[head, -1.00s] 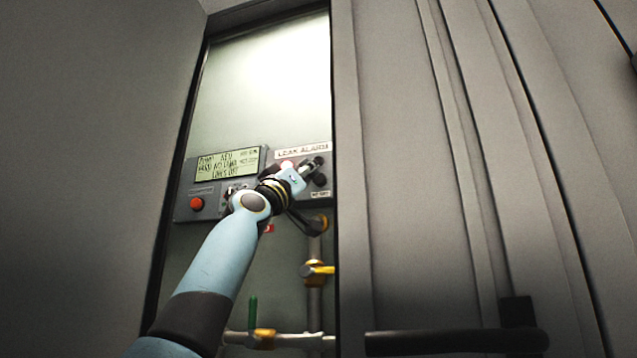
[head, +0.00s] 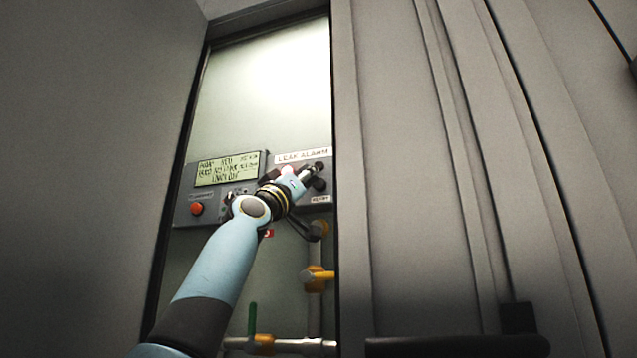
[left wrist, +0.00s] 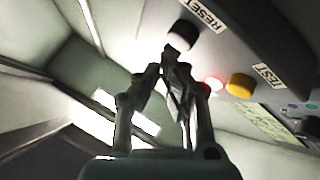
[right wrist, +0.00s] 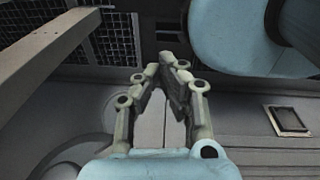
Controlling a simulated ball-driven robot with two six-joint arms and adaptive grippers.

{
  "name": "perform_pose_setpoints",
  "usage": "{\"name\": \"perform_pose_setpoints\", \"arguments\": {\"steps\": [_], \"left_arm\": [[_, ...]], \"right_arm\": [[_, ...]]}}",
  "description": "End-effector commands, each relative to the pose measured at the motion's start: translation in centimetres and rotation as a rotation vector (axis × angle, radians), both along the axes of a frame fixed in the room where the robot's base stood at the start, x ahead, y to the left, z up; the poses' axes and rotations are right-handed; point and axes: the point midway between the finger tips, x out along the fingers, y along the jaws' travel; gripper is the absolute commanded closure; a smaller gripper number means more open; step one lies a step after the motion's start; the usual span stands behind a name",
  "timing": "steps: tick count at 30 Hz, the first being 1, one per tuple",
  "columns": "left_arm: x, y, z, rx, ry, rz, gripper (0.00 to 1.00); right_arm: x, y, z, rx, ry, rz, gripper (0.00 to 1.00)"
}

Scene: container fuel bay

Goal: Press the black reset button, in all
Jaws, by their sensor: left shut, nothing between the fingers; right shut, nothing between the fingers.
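The black reset button (left wrist: 182,35) shows in the left wrist view beside its RESET label (left wrist: 203,14). In the head view the button (head: 320,184) sits at the lower right of the leak alarm box, partly behind my gripper. My left gripper (head: 316,169) is shut and empty, in front of the box. In the left wrist view its fingertips (left wrist: 169,52) appear close to the button; I cannot tell whether they touch it. My right gripper (right wrist: 167,62) is shut and empty in the right wrist view, away from the box.
A panel with a display (head: 227,169) and a red button (head: 197,208) is left of the alarm box. A yellow button (left wrist: 240,85) is near the TEST label. Pipes with a yellow valve (head: 316,279) run below. The cabinet door (head: 420,180) stands at the right.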

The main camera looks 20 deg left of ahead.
Motion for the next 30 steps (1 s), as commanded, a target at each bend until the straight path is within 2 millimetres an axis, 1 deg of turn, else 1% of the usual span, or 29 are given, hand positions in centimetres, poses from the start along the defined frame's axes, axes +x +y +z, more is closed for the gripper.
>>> {"name": "perform_pose_setpoints", "arguments": {"steps": [8,18,30], "left_arm": [[0.0,0.0,0.0,0.000,0.000,0.000,1.00],[0.8,0.0,-0.3,0.000,0.000,0.000,1.00],[0.8,0.0,-0.1,0.000,0.000,0.000,1.00]], "right_arm": [[0.0,-0.1,-0.1,-0.001,0.000,0.000,1.00],[-0.2,-0.1,-1.4,-0.001,0.003,0.001,1.00],[-0.2,-0.1,-1.4,-0.001,0.003,0.001,1.00]]}}
